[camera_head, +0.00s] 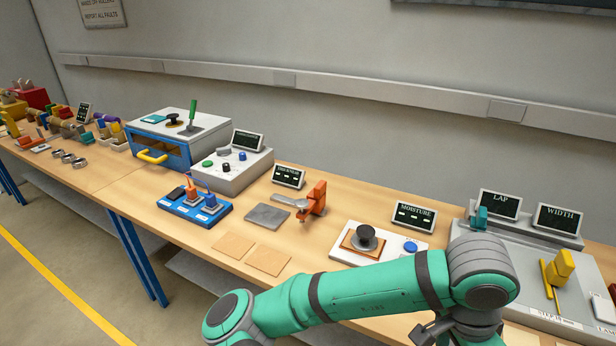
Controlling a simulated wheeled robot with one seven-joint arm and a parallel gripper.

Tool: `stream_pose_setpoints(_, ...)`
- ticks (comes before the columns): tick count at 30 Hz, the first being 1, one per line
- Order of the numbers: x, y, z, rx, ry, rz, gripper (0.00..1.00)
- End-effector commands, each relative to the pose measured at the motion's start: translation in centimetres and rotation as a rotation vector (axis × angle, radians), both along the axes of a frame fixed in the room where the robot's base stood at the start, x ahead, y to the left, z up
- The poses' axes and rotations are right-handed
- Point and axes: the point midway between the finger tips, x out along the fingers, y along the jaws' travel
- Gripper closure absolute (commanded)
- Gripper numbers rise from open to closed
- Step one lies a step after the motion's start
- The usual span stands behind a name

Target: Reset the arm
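My teal and grey arm (375,287) crosses the lower right of the head view, in front of the workbench. It is bent, with a large joint at the right and another at the lower left. A dark part, possibly of my gripper, shows at the bottom edge below the right joint. It is cut off by the frame, and no fingertips can be made out. I see nothing held.
The wooden bench (210,268) carries a moisture meter (345,254), an orange clamp device (314,202), a blue tray (170,206), a blue-framed oven (160,150) and a lap-and-width machine (500,262). Two tan squares lie near the front edge. The floor at left is clear.

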Motion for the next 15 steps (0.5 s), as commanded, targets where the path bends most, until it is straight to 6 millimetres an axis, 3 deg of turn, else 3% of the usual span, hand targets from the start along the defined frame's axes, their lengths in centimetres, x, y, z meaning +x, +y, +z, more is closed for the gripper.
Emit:
stream_pose_setpoints(8, -1.3, -4.9, 0.2, -0.252, 0.086, 0.029, 0.14)
stream_pose_setpoints(15, -1.7, -10.3, 2.3, -0.596, 0.187, 0.113, 0.14)
